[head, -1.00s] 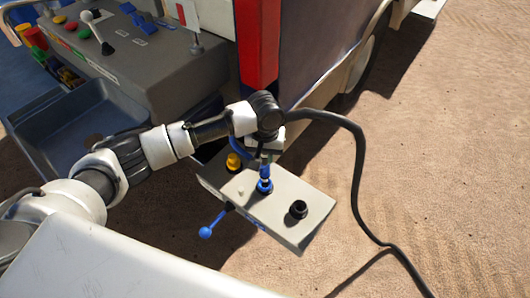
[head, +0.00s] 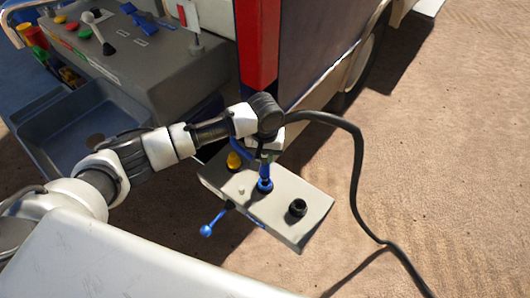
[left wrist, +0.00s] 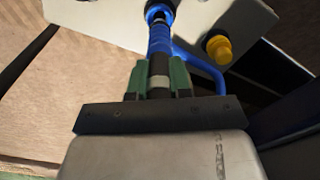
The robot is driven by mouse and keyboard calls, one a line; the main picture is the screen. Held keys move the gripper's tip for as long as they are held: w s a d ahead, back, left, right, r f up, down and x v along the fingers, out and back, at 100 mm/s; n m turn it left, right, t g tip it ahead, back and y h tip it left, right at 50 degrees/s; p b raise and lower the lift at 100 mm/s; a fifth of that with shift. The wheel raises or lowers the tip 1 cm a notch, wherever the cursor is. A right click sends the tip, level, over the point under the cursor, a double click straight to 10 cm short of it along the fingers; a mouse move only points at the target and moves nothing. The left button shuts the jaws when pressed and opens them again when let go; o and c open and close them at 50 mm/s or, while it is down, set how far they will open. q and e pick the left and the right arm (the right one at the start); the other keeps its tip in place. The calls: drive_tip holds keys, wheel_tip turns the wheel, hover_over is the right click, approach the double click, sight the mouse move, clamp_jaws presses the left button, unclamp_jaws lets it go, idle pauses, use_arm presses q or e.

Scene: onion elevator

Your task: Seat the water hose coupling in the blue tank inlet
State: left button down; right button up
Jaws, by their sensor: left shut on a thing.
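My left gripper (left wrist: 158,80) is shut on the water hose coupling (left wrist: 160,42), which has a blue ribbed body and a dark rear part between green finger pads. The coupling's front end meets the blue tank inlet (head: 265,186), a blue ring on the pale panel. The inlet shows at the top of the left wrist view (left wrist: 158,12), partly covered by the coupling. The coupling looks roughly in line with it; I cannot tell how deep it sits. In the head view my left gripper (head: 262,158) is above the inlet, partly hidden by its wrist. My right gripper is not in view.
The panel (head: 310,228) also carries a yellow fitting (head: 234,161), a black fitting (head: 298,208) and a blue lever (head: 206,230). A dark hose (head: 357,190) loops from my wrist to the ground. A grey control console (head: 130,65) and vehicle stand behind.

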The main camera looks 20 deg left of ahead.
sight(265, 164)
use_arm(q)
drive_tip(key=shift+f, duration=0.95)
idle(0.4)
drive_tip(key=shift+f, duration=0.35)
drive_tip(key=shift+f+p, duration=0.2)
drive_tip(key=shift+p, duration=0.1)
drive_tip(key=shift+f, duration=0.6)
idle(0.7)
drive_tip(key=c, duration=1)
unclamp_jaws()
drive_tip(key=shift+o, duration=0.2)
